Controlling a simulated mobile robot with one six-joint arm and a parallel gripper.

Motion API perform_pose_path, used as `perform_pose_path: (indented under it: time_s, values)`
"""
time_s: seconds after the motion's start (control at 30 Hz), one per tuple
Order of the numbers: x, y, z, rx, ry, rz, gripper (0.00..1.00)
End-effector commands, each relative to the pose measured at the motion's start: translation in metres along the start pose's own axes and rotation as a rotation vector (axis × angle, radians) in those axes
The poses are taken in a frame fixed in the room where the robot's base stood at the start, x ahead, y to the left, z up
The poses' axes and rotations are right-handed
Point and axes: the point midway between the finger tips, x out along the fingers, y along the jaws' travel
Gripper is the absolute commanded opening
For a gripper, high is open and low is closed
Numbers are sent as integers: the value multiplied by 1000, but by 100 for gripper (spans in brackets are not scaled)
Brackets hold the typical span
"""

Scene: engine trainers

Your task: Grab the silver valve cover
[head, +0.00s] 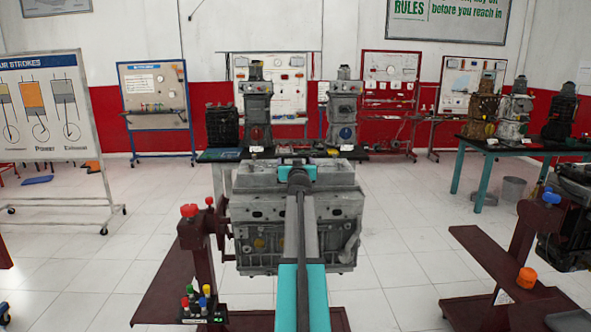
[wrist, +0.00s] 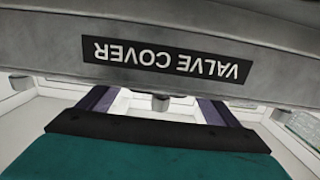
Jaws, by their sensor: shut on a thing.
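The silver valve cover (head: 255,176) is the wide grey piece at the top of the engine in the middle of the head view. It fills the upper part of the wrist view (wrist: 60,42), with its black "VALVE COVER" label upside down. My gripper (head: 297,174) reaches it at its middle and is shut on it. In the wrist view its two purple fingers (wrist: 156,103) run up to the cover's edge, and their tips are hidden. The engine block (head: 290,235) shows below the cover. I cannot tell whether the two touch.
Another stand with an orange knob (head: 526,277) is at right. Benches with engines (head: 257,105) stand behind. Tiled floor is open between.

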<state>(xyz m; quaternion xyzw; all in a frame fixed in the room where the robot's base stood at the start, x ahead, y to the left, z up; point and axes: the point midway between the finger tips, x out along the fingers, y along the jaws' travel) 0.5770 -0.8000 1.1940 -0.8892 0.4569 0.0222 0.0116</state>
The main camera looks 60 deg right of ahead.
Motion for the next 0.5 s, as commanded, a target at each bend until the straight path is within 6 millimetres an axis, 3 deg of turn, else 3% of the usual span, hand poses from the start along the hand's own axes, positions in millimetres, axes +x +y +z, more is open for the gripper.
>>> perform_pose_path:
  time_s: [0.5]
  values:
    - [0,0,-9,0,7,0,27]
